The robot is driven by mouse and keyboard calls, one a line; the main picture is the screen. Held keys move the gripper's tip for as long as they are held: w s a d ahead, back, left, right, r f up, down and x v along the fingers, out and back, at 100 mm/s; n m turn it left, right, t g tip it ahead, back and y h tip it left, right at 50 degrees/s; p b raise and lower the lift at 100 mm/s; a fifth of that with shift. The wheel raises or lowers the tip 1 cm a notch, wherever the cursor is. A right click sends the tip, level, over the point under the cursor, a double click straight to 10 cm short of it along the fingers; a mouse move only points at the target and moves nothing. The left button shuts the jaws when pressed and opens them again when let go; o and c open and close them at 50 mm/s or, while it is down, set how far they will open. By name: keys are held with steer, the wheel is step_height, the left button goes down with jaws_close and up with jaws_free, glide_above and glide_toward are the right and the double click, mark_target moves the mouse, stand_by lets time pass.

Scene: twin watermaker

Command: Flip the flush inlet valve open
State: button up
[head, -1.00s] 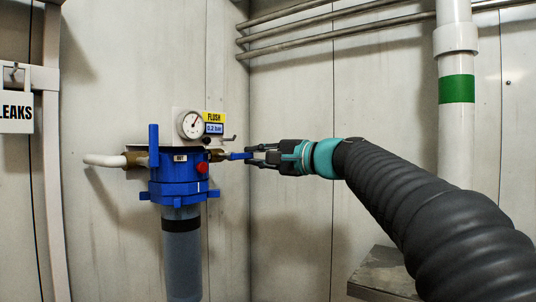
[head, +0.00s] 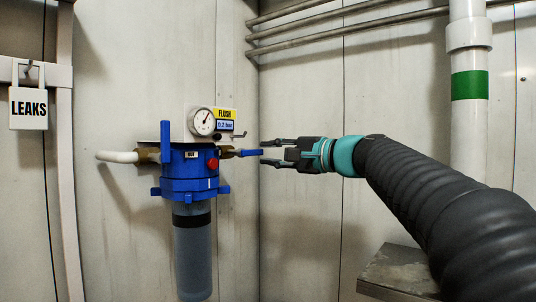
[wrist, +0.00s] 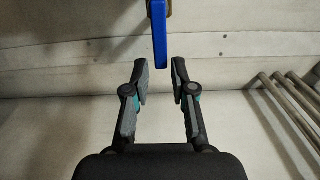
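A blue filter housing (head: 190,165) with a clear lower bowl (head: 192,255) is on the wall. A blue valve lever (head: 250,153) lies about level at its right, below the yellow FLUSH label (head: 225,114). A second blue lever (head: 165,143) stands upright at its left, by the white pipe. My gripper (head: 263,153) is open and empty at the right of the level lever, with one finger above and one below its tip. In the wrist view the lever (wrist: 159,38) points at the gap of my gripper (wrist: 160,64), its tip just at the fingertips, no contact visible.
A pressure gauge (head: 202,121) and a red knob (head: 213,164) sit close to the level lever. Pipes (head: 330,30) run along the wall above my arm. A grey ledge (head: 400,270) is below it. A LEAKS tag (head: 29,108) hangs at far left.

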steer(key=v, duration=1)
steer(key=shift+s+a+f, duration=0.1)
steer(key=s+a+f+n+g+h, duration=0.1)
steer(key=s+f+g+h, duration=0.3)
steer(key=f, duration=0.6)
steer(key=s+a+f+n+t+h, duration=0.1)
steer(key=s+f+h, duration=0.2)
steer(key=s+f, duration=0.55)
steer(key=s+d+f+n+h, duration=0.2)
steer(key=s+f, duration=0.2)
steer(key=f, duration=0.3)
steer(key=s+d+f+n+g+h, duration=0.1)
steer(key=s+d+f+n+h, duration=0.1)
steer(key=f, duration=0.6)
steer(key=s+d+f+n+g+h, duration=0.1)
steer(key=s+d+f+h, duration=0.2)
steer(key=s+f, duration=0.3)
steer(key=shift+s+d+f+n, duration=0.35)
steer(key=shift+d+f, duration=0.2)
steer(key=shift+f, duration=0.35)
